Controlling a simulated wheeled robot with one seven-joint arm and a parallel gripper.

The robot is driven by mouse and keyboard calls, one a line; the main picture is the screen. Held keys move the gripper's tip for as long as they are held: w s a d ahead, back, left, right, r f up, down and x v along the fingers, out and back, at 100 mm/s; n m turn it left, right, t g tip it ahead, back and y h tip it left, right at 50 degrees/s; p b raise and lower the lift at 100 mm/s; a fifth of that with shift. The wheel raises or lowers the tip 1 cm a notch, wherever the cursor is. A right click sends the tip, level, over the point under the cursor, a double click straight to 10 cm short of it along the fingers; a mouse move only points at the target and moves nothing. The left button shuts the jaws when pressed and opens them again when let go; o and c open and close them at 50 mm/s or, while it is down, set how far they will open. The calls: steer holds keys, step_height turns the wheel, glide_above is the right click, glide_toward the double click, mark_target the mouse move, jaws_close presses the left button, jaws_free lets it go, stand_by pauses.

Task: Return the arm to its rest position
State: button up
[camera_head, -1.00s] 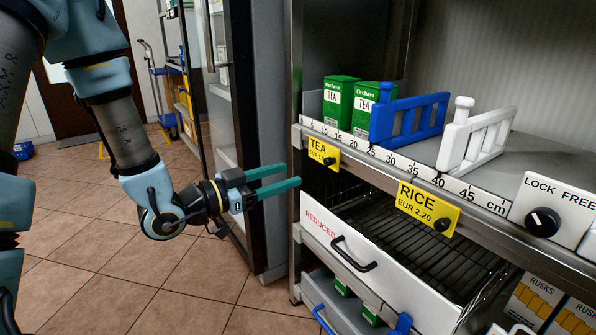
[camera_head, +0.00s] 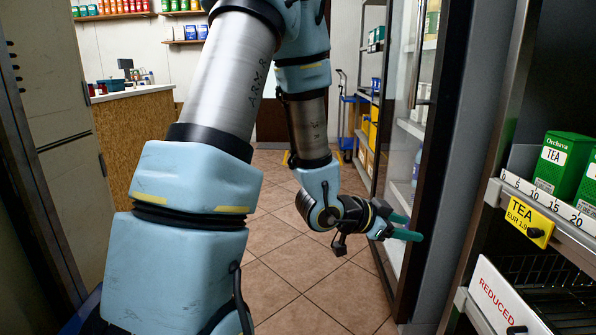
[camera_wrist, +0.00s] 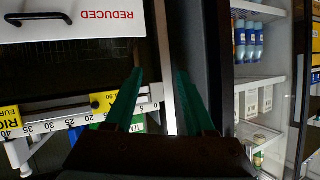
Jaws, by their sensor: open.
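My gripper (camera_head: 408,227) is at the right of centre in the head view, with its two green fingers apart and nothing between them. It points right, toward the dark frame of the glass-door cabinet, and is held above the tiled floor. In the wrist view the two green fingers (camera_wrist: 158,100) rise from the bottom middle, spread with a gap. My arm reaches down through the middle of the head view, bent at the elbow.
At right, the shelf holds green tea boxes (camera_head: 562,165) behind a yellow tea label (camera_head: 527,219); a white REDUCED drawer (camera_head: 498,296) sits below. The glass-door cabinet (camera_head: 432,150) stands close to my gripper. A wooden counter (camera_head: 135,135) stands at left. Tiled floor (camera_head: 300,285) is clear between.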

steer(key=w+a+f+n+t+y, duration=0.1)
steer(key=w+a+n+y, duration=0.3)
steer(key=a, duration=0.7)
steer(key=w+a+f+n+y, duration=0.15)
steer(key=a+n+y, duration=0.35)
steer(key=a, duration=0.5)
steer(key=s+a+r+n+g+y, duration=0.2)
steer(key=s+a+n+g+y, duration=0.15)
steer(key=s+a+n, duration=0.45)
step_height(320, 180, up, 24)
steer(key=s+a+m+p, duration=0.1)
steer(key=a+p, duration=0.1)
steer(key=p, duration=2.2)
steer(key=shift+s+r+m, duration=0.2)
steer(key=shift+m, duration=0.2)
steer(key=shift+g, duration=0.25)
